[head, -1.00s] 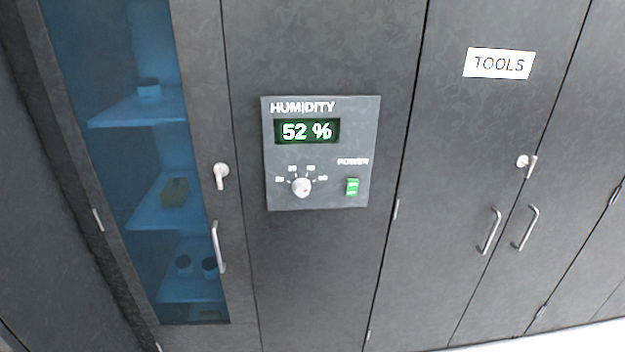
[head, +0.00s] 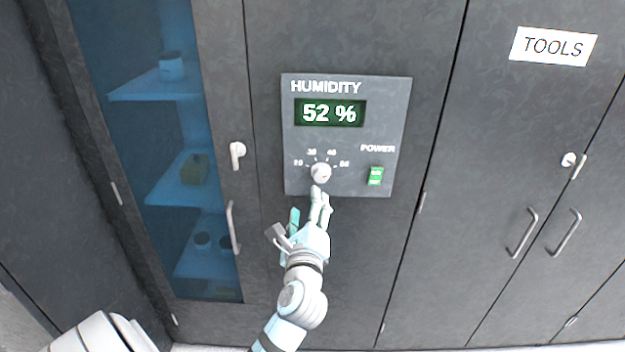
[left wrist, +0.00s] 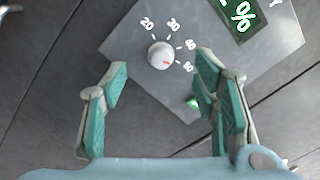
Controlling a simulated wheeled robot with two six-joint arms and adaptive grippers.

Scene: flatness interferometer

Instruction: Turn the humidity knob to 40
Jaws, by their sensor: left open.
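The humidity knob (head: 321,173) is a small round white dial on a grey panel (head: 345,185), with marks from 20 to 50 around it. The display (head: 330,112) above it reads 52 %. In the left wrist view the knob (left wrist: 160,55) has a red mark on its lower right side, roughly toward the 50 end. My left gripper (head: 306,212) is open just in front of and below the knob. In the left wrist view its fingers (left wrist: 162,72) stand apart on either side below the knob, with nothing between them. My right gripper is not in view.
A green power switch (head: 376,176) sits right of the knob, close to the gripper's right finger in the left wrist view. A glass-fronted cabinet with a handle (head: 233,228) is at left. A cabinet labelled TOOLS (head: 552,46) is at right.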

